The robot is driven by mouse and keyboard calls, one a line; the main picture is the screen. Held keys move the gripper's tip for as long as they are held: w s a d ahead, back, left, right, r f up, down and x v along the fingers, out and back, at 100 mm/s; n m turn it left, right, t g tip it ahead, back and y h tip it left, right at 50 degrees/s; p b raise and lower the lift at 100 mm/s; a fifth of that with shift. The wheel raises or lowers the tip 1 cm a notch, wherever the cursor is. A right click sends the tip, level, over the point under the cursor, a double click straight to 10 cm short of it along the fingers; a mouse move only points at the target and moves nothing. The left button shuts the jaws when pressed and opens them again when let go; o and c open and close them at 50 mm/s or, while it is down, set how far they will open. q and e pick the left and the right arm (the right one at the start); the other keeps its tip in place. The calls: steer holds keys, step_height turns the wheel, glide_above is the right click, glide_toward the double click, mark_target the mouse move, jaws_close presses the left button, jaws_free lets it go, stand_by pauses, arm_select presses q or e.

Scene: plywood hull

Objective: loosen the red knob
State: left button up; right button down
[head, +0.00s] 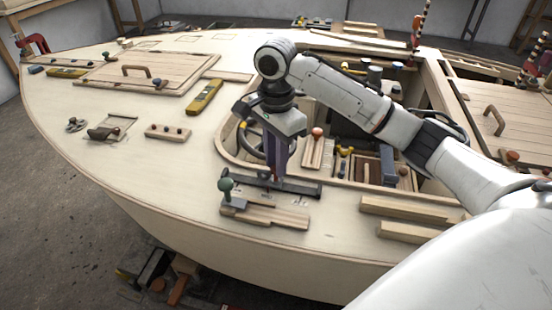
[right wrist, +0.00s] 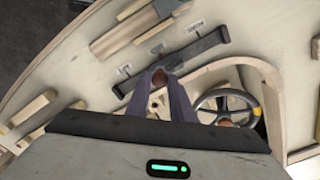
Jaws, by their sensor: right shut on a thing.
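My right gripper (head: 278,176) points down over a dark bar (head: 300,187) on the near deck, beside the cockpit opening. Its fingers are shut on a small reddish knob (right wrist: 160,78), which shows between the fingertips (right wrist: 161,75) in the right wrist view. In the head view the fingers hide most of the knob. The dark bar also shows in the right wrist view (right wrist: 200,47), with small labels beside it. How far the knob is turned cannot be told. My left gripper is not in view.
A steering wheel (right wrist: 240,101) is in the cockpit close to my right gripper. Loose planks (head: 405,211) lie to the right. The deck further left has bare room.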

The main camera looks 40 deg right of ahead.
steer(key=shift+r+p, duration=0.25)
steer(key=shift+p, duration=0.45)
steer(key=n+p, duration=0.3)
steer(key=p, duration=0.2)
steer(key=shift+f+n, duration=0.15)
steer(key=shift+n, duration=0.75)
steer(key=n, duration=0.2)
steer(key=shift+f+n, duration=0.1)
steer(key=shift+n, duration=0.3)
steer(key=n, duration=0.4)
steer(key=shift+n, duration=0.3)
steer(key=n, duration=1.2)
steer(key=shift+n, duration=0.3)
steer(key=n, duration=0.3)
steer(key=shift+n, duration=0.3)
steer(key=n, duration=0.3)
steer(key=shift+s+n, duration=0.1)
steer(key=shift+n, duration=0.2)
steer(key=shift+f+n, duration=0.1)
steer(key=shift+n, duration=1.8)
